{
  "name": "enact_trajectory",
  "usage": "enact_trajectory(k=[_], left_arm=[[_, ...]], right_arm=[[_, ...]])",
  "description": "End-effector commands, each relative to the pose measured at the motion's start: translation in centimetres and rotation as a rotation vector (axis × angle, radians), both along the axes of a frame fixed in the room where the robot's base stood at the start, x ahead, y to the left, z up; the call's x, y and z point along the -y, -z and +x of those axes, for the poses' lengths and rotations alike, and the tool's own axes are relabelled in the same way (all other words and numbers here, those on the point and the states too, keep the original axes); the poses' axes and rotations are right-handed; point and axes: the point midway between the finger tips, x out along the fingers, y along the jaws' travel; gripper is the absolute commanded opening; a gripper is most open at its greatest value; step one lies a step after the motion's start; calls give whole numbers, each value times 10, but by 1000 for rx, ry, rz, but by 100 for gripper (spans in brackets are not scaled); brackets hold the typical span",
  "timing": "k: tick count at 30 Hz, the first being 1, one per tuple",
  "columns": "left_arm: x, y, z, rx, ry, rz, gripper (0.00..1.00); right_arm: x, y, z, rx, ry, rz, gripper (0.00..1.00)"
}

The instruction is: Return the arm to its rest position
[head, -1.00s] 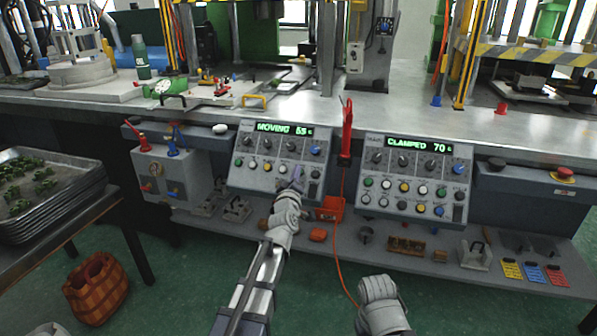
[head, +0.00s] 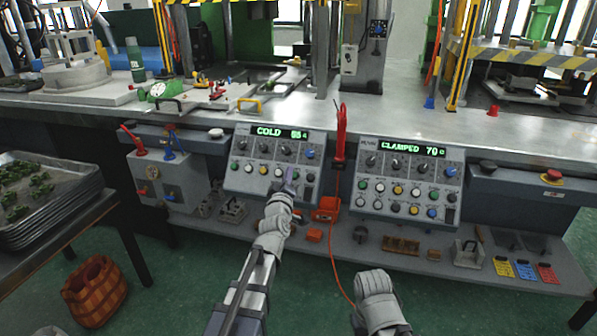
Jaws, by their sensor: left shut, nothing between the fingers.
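My left gripper (head: 290,182) is shut and empty. It is in front of the lower right part of the left control panel (head: 243,158), and I cannot tell whether it touches a button. That panel's green display reads COLD and a number that looks like 65. The right control panel (head: 373,172) reads CLAMPED 70. My right arm shows at the bottom of the view, right of centre, but its fingers cannot be made out.
A red tool on an orange cord (head: 340,135) hangs between the panels. A lower shelf (head: 345,262) holds small parts and blocks. Metal trays (head: 50,225) stand on a table at left, above a woven basket (head: 95,290). Green floor in front is open.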

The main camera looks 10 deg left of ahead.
Motion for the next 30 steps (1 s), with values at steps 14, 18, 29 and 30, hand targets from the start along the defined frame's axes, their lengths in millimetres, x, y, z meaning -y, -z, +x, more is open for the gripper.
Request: enact_trajectory(k=[14, 18, 29, 30], left_arm=[[168, 159, -108, -723, 534, 504, 0], [186, 205, -181, -995, 703, 706, 0], [168, 239, -319, -1486, 940, 1015, 0], [165, 239, -332, -1534, 958, 1041, 0]], right_arm=[[0, 0, 0, 0, 2, -1, 50], [0, 0, 0, 0, 2, -1, 50], [0, 0, 0, 0, 2, -1, 50], [0, 0, 0, 0, 2, -1, 50]])
